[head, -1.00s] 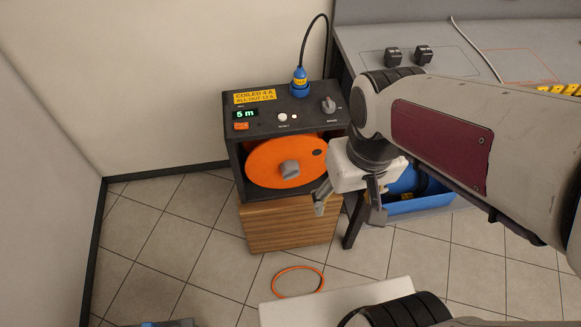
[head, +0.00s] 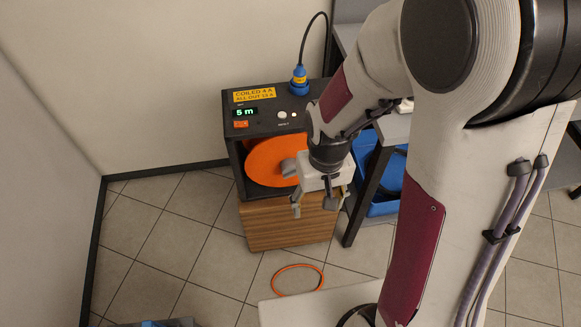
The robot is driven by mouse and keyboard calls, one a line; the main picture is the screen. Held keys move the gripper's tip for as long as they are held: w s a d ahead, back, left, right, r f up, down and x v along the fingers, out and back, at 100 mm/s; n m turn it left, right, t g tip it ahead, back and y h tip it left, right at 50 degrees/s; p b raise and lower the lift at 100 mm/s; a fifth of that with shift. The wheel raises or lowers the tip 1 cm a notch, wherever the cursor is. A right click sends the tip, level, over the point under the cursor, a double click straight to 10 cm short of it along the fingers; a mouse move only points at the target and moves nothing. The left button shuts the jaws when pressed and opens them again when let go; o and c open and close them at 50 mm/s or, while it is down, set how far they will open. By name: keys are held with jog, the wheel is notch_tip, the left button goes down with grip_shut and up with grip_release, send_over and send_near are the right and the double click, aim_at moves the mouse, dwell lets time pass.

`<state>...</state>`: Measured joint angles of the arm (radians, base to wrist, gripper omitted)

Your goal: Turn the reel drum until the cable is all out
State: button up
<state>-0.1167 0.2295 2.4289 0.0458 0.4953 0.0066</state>
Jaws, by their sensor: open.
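The orange reel drum (head: 268,160) sits in a black housing (head: 233,168) on a wooden block. Its grey hub handle (head: 289,168) shows at the drum's middle, partly covered by my gripper. The housing's green display (head: 244,112) reads 5 m. A yellow label above it reads COILED 4 A, ALL OUT 13 A. My gripper (head: 312,210) is open, fingers pointing down, in front of the drum's lower right side. I cannot tell whether it touches the handle. My arm hides the drum's right side and the right part of the panel. A loop of orange cable (head: 298,267) lies on the floor.
The wooden block (head: 275,228) stands on the tiled floor. A blue plug (head: 299,80) with a black cable stands on top of the housing. A blue bin (head: 385,208) and a dark table leg are close on the right.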

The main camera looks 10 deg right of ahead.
jog(key=w+a+f+t, duration=0.1)
jog(key=w+f, duration=0.3)
jog(key=f, duration=0.7)
jog(key=w+a+f+t, duration=0.15)
jog(key=w+f, duration=0.25)
jog(key=f, duration=0.7)
jog(key=t, duration=0.7)
send_near(291, 171)
jog(key=x, duration=0.2)
jog(key=shift+w+m, duration=0.2)
jog(key=shift+m, duration=0.2)
jog(key=shift+x, duration=3.85)
jog(key=shift+s+f, duration=0.1)
jog(key=c, duration=1.6)
